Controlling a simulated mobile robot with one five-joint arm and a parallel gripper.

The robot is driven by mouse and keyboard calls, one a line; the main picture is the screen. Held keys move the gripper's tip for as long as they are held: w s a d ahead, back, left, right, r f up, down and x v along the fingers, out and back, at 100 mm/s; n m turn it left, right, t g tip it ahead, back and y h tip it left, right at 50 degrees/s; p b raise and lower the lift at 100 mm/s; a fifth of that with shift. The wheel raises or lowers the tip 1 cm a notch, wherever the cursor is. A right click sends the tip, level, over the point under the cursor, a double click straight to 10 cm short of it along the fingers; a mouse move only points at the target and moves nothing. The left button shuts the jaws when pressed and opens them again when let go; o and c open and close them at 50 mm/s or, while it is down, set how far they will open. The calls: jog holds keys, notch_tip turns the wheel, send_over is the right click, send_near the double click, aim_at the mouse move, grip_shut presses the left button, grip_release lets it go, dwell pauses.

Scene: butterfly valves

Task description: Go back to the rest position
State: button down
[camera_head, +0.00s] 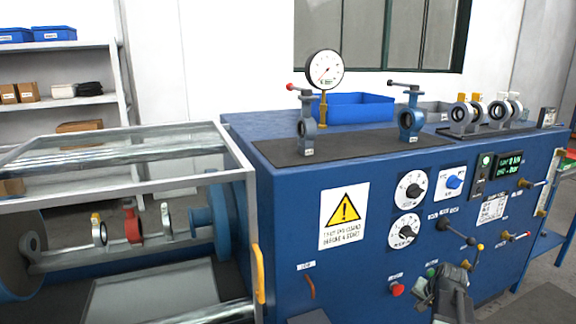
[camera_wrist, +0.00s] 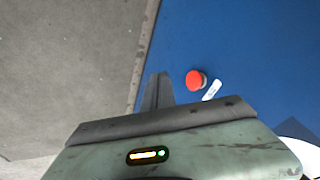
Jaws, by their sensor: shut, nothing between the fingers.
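My gripper (camera_head: 452,287) is at the lower right in the head view, in front of the blue cabinet (camera_head: 284,220). In the wrist view my gripper (camera_wrist: 158,92) is shut and holds nothing, with its fingers pointing up in the picture. A red push button (camera_wrist: 196,80) on the cabinet's blue face lies just right of the fingers in the wrist view, apart from them. The red button also shows in the head view (camera_head: 397,289), left of my gripper. My gripper hides part of the panel behind it.
Butterfly valves (camera_head: 306,124) and a pressure gauge (camera_head: 325,70) stand on the cabinet top. A lever with a black knob (camera_head: 458,231) and other handles stick out of the front panel. A glass-covered test rig (camera_head: 120,235) stands at left. Shelves (camera_head: 60,103) are behind it.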

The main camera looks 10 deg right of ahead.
jog(key=s+a+f+n+g, duration=0.1)
jog(key=s+a+n+g, duration=0.15)
jog(key=a, duration=0.85)
jog(key=s+a+f+n+g, duration=0.15)
jog(key=a+n, duration=0.25)
jog(key=a, duration=0.7)
jog(key=s+a+n+g, duration=0.1)
jog(key=s+a+n, duration=0.15)
jog(key=a, duration=0.95)
notch_tip(320, 180, up, 27)
jog(key=p, duration=2.6)
jog(key=shift+s+a+f+n+y+p, duration=0.15)
jog(key=shift+a+n+y+p, duration=0.15)
jog(key=shift+y+p, duration=0.1)
jog(key=shift+d, duration=0.1)
